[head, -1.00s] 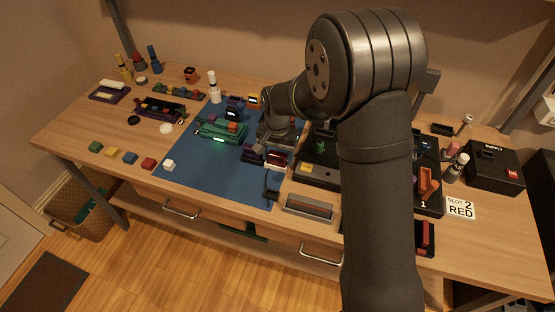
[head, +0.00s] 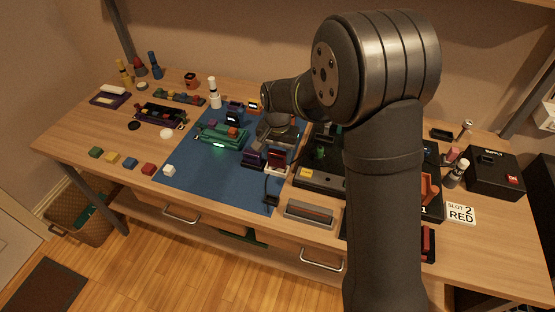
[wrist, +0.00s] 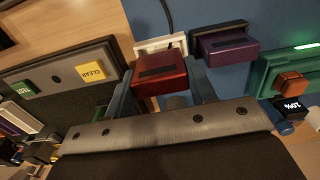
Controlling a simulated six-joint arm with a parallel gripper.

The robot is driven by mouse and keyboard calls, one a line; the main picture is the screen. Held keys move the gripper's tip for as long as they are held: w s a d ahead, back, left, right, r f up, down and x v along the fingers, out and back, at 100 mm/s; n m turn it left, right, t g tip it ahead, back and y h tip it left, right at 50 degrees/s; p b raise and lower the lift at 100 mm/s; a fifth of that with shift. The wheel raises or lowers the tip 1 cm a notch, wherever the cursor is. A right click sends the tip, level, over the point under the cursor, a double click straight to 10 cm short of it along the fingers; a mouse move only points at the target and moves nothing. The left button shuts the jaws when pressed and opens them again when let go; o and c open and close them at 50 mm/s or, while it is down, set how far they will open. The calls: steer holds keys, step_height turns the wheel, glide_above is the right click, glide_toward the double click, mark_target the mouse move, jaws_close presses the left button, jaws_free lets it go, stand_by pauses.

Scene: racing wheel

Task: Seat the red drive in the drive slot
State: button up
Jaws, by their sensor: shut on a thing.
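The red drive (wrist: 160,75) is a dark red block between the two fingers of my gripper (wrist: 162,88) in the wrist view. My gripper is shut on it. In the head view the red drive (head: 276,155) is over or just above a white holder (head: 275,168) at the mat's right edge. The white holder (wrist: 160,43) shows behind the drive in the wrist view; I cannot tell whether they still touch. A white card reading "SLOT 2 RED" (head: 461,213) lies at the right of the bench. My arm hides much of the black unit beside it, and I cannot make out the drive slot.
A purple drive (wrist: 228,48) stands close beside the red one. A green board (head: 222,134) sits on the blue mat (head: 205,182). A black panel (head: 312,183) with a yellow CLEAR button (wrist: 92,71) is beside the gripper. A grey tray (head: 310,213) lies in front.

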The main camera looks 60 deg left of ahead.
steer(key=w+d+r, duration=0.7)
steer(key=w, duration=0.1)
steer(key=w+a+r, duration=0.1)
steer(key=w+a, duration=0.5)
steer(key=w, duration=0.4)
steer(key=w+a, duration=0.7)
steer(key=w, duration=0.3)
steer(key=shift+a+r, duration=0.15)
steer(key=shift+r, duration=0.25)
steer(key=shift+s+f, duration=0.1)
steer(key=shift+f, duration=2.85)
steer(key=shift+f, duration=1.4)
steer(key=o, duration=1.1)
